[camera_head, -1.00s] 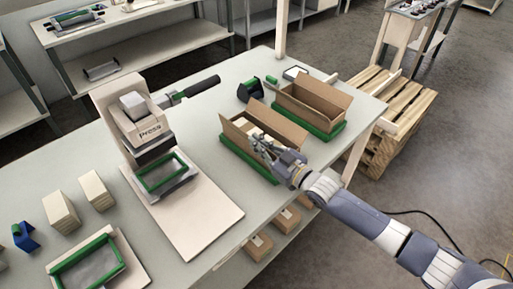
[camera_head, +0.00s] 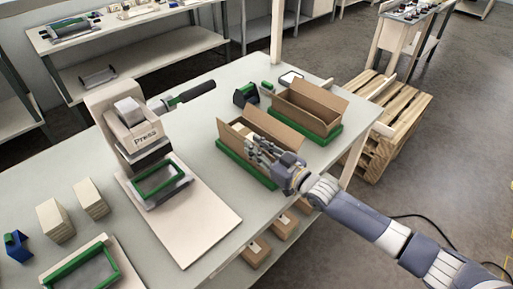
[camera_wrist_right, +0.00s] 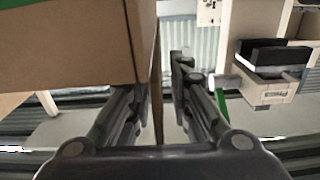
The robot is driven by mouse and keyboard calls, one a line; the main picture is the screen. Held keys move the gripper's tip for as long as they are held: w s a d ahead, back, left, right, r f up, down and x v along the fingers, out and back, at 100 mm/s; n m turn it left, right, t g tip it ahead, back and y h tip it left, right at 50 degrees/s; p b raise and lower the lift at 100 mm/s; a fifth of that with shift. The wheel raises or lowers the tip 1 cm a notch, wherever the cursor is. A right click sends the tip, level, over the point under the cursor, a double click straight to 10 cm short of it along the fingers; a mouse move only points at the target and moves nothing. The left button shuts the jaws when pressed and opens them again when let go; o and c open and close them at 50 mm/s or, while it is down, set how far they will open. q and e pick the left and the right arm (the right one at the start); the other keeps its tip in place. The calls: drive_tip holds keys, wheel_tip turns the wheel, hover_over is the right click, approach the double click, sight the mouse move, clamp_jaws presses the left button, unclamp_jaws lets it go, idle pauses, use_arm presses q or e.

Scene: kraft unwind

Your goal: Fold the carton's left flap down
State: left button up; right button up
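The open brown carton (camera_head: 237,131) sits in a green tray (camera_head: 231,156) near the table's right edge, with flaps standing up and pale contents inside. My right gripper (camera_head: 256,151) is at its near side, in front of part of the carton. In the right wrist view, a brown carton wall (camera_wrist_right: 75,45) fills the upper left. A thin upright cardboard panel (camera_wrist_right: 156,75) stands between the fingers of my right gripper (camera_wrist_right: 160,88). The fingers are apart, with a clear gap on the panel's right side. My left gripper is not in view.
A second open carton (camera_head: 312,108) stands in a green tray just behind. A press (camera_head: 128,122) with a pale base board stands to the left. A black tape dispenser (camera_head: 246,94) is behind the first carton. A pallet (camera_head: 395,120) lies beyond the table.

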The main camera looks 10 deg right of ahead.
drive_tip(key=shift+s+f, duration=0.1)
drive_tip(key=shift+s+d, duration=0.25)
drive_tip(key=v, duration=1.1)
